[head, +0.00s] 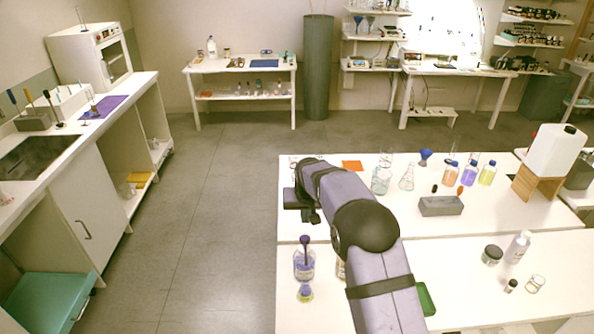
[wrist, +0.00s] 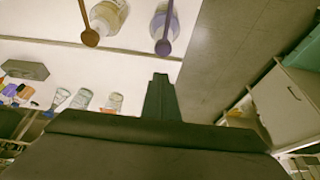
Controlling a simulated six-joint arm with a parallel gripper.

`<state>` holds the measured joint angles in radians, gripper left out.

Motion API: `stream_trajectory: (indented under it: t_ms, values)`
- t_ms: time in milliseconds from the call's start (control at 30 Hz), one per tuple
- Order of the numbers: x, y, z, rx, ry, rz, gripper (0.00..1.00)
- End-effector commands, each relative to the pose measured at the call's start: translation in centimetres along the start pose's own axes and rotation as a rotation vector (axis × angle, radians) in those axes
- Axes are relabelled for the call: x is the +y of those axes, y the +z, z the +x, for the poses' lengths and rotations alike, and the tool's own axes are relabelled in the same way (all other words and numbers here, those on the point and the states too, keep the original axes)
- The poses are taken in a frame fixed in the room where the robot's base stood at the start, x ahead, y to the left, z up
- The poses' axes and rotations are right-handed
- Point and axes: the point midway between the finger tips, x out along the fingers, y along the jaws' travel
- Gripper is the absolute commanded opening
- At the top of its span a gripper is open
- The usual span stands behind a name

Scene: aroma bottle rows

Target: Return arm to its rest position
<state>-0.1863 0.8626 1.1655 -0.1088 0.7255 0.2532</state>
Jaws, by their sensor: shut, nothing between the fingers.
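My arm reaches across the white bench in the head view, with my gripper (head: 312,214) in the air above the bench's left edge. In the wrist view my gripper (wrist: 160,80) is shut, with its fingers together and nothing held. A bottle with a purple-tipped stick (head: 304,262) stands near the bench's left edge, below my gripper in the head view; it also shows at the top of the wrist view (wrist: 163,22). A second bottle with a brown-tipped stick (wrist: 107,16) stands beside it in the wrist view. In the head view my arm hides most of that one.
A grey block (head: 441,206), several flasks and coloured bottles (head: 468,173) stand on the far part of the bench. A green tray (head: 426,298) lies right of my arm. Open floor (head: 215,220) lies left of the bench.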

Motion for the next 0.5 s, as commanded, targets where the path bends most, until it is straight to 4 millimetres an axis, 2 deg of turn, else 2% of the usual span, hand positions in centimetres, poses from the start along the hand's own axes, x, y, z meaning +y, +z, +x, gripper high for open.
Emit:
stream_trajectory:
  t_ms: [167, 267, 367, 500]
  values:
    - [1.3, 1.8, -1.6, -0.029, 0.005, -0.001, 0.0]
    - [2.5, 4.0, -3.1, -0.062, 0.01, -0.003, 0.0]
    - [4.0, 7.2, -5.1, -0.103, 0.014, -0.004, 0.0]
    - [6.0, 12.7, -7.9, -0.166, 0.017, -0.007, 0.0]
